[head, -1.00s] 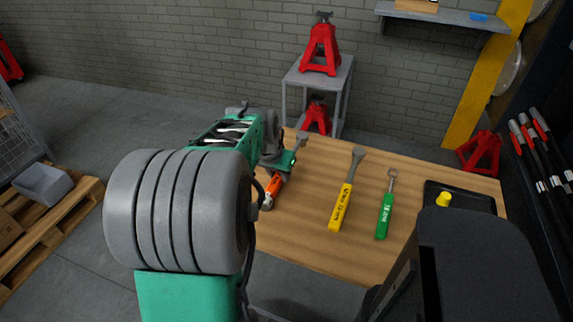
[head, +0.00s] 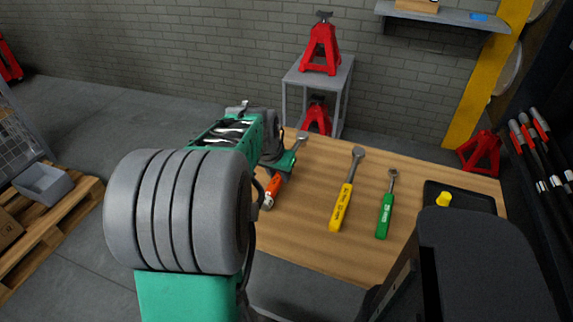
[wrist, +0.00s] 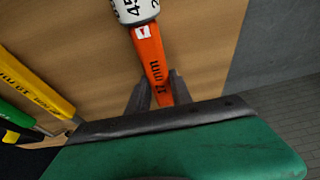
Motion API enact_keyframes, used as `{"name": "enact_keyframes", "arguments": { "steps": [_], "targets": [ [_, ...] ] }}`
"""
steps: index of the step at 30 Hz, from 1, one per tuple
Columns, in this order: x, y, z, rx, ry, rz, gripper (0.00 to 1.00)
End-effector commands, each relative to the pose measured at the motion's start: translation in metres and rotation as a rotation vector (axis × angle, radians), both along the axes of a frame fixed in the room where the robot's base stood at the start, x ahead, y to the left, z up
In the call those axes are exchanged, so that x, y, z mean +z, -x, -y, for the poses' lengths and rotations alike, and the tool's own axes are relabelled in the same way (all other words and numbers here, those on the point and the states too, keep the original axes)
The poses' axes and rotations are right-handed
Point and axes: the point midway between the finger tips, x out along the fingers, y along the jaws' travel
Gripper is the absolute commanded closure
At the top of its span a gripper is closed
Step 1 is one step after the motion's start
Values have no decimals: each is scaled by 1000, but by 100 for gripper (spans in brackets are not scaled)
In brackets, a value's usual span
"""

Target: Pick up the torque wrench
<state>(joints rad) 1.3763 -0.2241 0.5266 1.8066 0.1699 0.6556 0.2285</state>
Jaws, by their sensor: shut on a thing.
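The torque wrench (head: 273,188) has an orange handle and lies along the left part of the wooden table in the head view. Its grey head shows beyond my gripper, and the gripper hides its middle. In the wrist view the orange handle (wrist: 152,60) is marked "17 mm" and has a white collar with black numbers. My gripper (wrist: 159,90) is shut on this handle, one dark finger on each side. In the head view my gripper (head: 284,163) is low over the table's left side. I cannot tell whether the wrench touches the table.
On the table (head: 312,240), a yellow wrench (head: 342,207) and a green wrench (head: 385,215) lie to the right. A black tray (head: 470,198) with a yellow item is farther right. A grey stand (head: 345,85) with red jack stands is behind the table.

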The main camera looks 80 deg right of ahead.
Motion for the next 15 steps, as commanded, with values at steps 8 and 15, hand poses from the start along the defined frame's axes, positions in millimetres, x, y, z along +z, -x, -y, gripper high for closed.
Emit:
{"name": "enact_keyframes", "arguments": {
  "steps": [8,15],
  "targets": [
    [6,0,1,-1,5,0,100],
    [40,1,-2,0,8,2,100]
  ]
}}
